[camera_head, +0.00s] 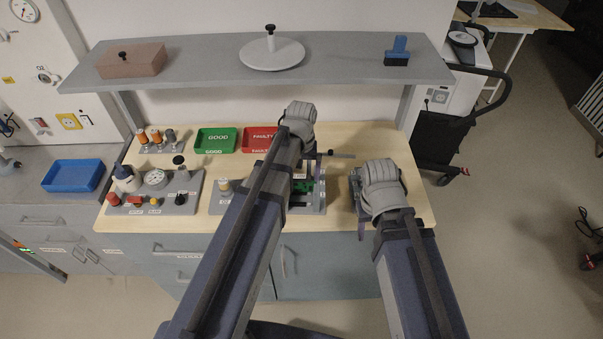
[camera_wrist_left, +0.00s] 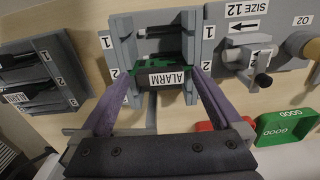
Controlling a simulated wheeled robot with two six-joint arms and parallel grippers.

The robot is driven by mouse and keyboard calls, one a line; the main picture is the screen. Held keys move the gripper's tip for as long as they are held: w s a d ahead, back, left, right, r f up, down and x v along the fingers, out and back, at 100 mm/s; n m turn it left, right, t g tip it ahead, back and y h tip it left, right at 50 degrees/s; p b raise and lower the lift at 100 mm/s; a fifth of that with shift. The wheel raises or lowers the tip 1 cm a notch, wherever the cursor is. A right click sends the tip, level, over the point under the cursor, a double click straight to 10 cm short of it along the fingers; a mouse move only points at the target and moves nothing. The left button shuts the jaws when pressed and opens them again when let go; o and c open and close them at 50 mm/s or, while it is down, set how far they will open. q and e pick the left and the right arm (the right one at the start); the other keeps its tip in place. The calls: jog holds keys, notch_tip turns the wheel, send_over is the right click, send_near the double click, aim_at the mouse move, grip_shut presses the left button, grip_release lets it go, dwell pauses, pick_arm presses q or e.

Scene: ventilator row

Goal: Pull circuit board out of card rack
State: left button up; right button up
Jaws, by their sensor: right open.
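The card rack (camera_wrist_left: 207,45) is a grey frame with facing side walls marked 1 and 2. It also shows in the head view (camera_head: 318,198), partly behind my left arm. A green circuit board (camera_wrist_left: 150,68) with a dark front block labelled ALARM sits in it at the 2 marks; its green also shows in the head view (camera_head: 305,186). My left gripper (camera_wrist_left: 163,73) has one purple finger at each end of the ALARM block; whether they press on it is unclear. My right gripper (camera_head: 362,226) is open, mostly hidden under its wrist, right of the rack.
A second rack (camera_wrist_left: 40,85) with numbered levels stands beside the card rack. A green GOOD tray (camera_head: 216,140) and red FAULTY tray (camera_head: 259,139) lie behind. A panel with a gauge (camera_head: 155,179) and knobs is at the left. A grey shelf (camera_head: 200,72) hangs above the bench.

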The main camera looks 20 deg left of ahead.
pick_arm(q)
jog(key=c, duration=1.2)
dwell(0.3)
jog(key=shift+r+p, duration=4.3)
jog(key=shift+d, duration=0.1)
